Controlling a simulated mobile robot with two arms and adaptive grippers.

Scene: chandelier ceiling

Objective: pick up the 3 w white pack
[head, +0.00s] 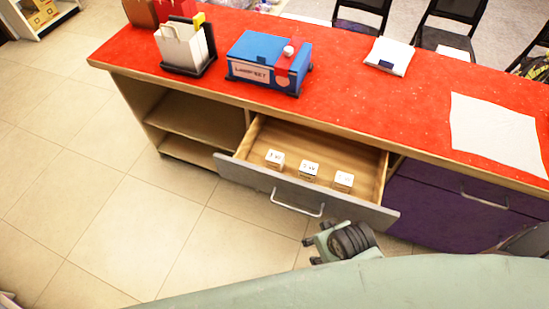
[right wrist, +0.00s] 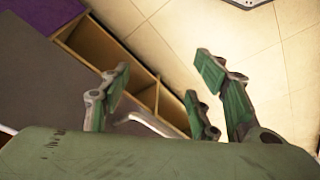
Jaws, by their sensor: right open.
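Three small white packs stand in the open drawer (head: 238,172): a left one (head: 275,159), a middle one (head: 308,170) and a right one (head: 343,181). Their printed labels are too small to read surely, so I cannot tell which is the 3 w white pack. My right gripper (head: 311,250) is in front of and below the drawer front, apart from the packs. In the right wrist view its fingers (right wrist: 163,88) are spread and empty, with the drawer handle (right wrist: 160,124) behind them. My left gripper is not in view.
The red countertop (head: 400,110) overhangs the drawer's back. On it are a blue box (head: 250,72), a white bag (head: 182,46), a white packet (head: 390,55) and a white sheet (head: 495,130). A purple drawer (head: 440,190) is at right. The tiled floor (head: 150,240) at left is clear.

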